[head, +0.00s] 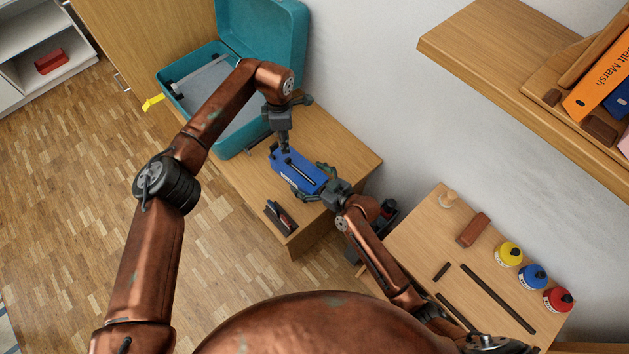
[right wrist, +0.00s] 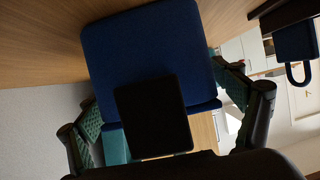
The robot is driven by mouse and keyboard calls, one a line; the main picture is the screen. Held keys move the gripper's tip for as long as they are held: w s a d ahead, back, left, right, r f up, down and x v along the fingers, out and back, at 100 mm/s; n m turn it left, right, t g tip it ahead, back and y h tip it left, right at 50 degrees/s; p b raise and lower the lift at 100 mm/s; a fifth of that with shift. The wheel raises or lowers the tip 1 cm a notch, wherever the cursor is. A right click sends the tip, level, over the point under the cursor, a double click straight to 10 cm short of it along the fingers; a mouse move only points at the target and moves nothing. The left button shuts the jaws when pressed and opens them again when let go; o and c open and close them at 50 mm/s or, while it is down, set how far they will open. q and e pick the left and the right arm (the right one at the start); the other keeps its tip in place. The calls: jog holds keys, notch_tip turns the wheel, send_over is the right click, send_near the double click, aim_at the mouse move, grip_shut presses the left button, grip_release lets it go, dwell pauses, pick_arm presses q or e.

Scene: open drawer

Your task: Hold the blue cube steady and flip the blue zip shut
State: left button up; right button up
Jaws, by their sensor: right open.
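A blue block (head: 286,178), likely the blue cube, lies on the wooden table, with a long dark strip (head: 301,171) along its top. No zip can be made out for certain. My left gripper (head: 284,148) points down at the block's far-left end; whether it touches is unclear, and its jaw gap is hidden. My right gripper (head: 322,182) is open at the block's near-right end, fingers on either side. In the right wrist view the blue block (right wrist: 125,50) fills the middle between the spread fingers, with a black rectangular piece (right wrist: 153,115) in front of it.
An open teal case (head: 262,30) stands behind the left arm. A small black tool (head: 280,217) lies near the table's front edge. A dark-blue looped object (right wrist: 295,45) shows in the right wrist view. A side table (head: 480,270) with paint bottles stands right; a shelf (head: 520,100) overhangs upper right.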

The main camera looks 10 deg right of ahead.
jog(key=shift+w+a+f, duration=0.3)
jog(key=shift+w+a, duration=0.1)
jog(key=shift+w, duration=0.1)
jog(key=shift+c, duration=0.4)
